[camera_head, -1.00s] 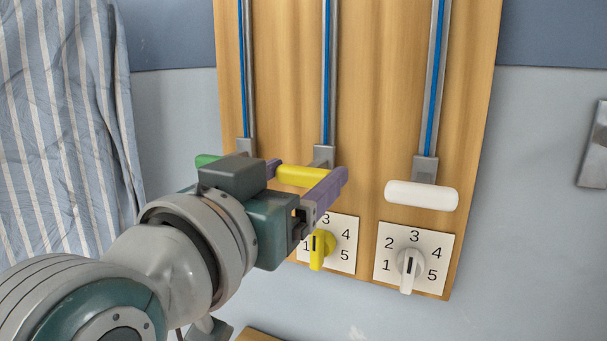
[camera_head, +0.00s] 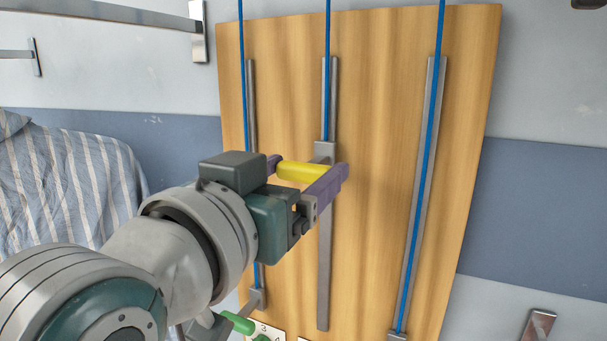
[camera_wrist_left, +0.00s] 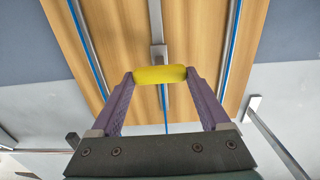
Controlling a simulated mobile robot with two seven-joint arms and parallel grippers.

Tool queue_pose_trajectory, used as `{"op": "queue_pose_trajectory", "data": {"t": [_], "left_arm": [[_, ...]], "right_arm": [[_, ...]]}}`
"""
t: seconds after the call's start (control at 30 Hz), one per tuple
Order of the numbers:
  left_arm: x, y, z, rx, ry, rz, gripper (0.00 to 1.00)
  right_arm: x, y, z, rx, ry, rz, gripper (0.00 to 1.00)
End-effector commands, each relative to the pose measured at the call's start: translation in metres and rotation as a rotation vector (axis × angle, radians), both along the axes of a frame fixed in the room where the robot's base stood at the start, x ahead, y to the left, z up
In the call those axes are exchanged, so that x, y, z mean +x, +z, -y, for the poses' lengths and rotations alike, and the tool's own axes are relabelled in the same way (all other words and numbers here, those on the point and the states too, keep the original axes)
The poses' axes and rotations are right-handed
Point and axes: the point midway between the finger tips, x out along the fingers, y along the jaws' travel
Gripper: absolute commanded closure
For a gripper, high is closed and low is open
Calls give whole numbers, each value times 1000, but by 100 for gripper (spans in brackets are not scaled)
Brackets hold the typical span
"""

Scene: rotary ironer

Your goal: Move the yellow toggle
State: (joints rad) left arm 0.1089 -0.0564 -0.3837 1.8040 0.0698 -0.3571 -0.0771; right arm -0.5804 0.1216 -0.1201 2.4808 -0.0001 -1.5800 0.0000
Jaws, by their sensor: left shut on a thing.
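The yellow toggle (camera_head: 302,172) is a short yellow bar on a grey slider block (camera_head: 324,152) that rides on the middle rail (camera_head: 323,270). It sits near the upper part of that rail, with a long stretch of bare rail below it. My left gripper (camera_head: 308,174) is shut on the yellow toggle, with one purple finger at each end of the bar. The left wrist view shows the toggle (camera_wrist_left: 160,75) spanning between both purple fingertips. My right gripper is in neither view.
A wooden board (camera_head: 385,150) carries the rails. The left slider block (camera_head: 257,299) with a green handle (camera_head: 238,323) is low, and the right slider block (camera_head: 397,336) is at the bottom edge. Striped cloth (camera_head: 60,185) hangs at left. Metal bars (camera_head: 120,12) are at upper left.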

Motion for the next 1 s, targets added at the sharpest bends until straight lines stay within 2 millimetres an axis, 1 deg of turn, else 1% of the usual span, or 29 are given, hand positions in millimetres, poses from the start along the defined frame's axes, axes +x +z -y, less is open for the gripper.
{"op": "queue_pose_trajectory", "data": {"t": [0.03, 0.1, 0.2, 0.3, 0.5, 0.9, 0.93, 1.0], "left_arm": [[0, 33, 0, -5, 0, 14, 100], [0, 48, 0, -5, -1, 14, 100], [0, 65, 0, -6, -1, 13, 100], [0, 76, 1, -6, -1, 11, 100], [0, 84, 0, -3, -1, 5, 100], [0, 88, 1, -7, -1, 13, 100], [0, 88, 1, -7, -1, 13, 18], [0, 87, 1, -6, -1, 12, 10]], "right_arm": [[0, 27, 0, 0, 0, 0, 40], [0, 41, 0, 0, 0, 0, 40], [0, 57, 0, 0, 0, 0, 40], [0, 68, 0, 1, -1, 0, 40], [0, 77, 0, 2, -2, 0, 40], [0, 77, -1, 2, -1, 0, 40], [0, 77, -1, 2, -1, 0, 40], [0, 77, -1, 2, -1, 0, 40]]}}
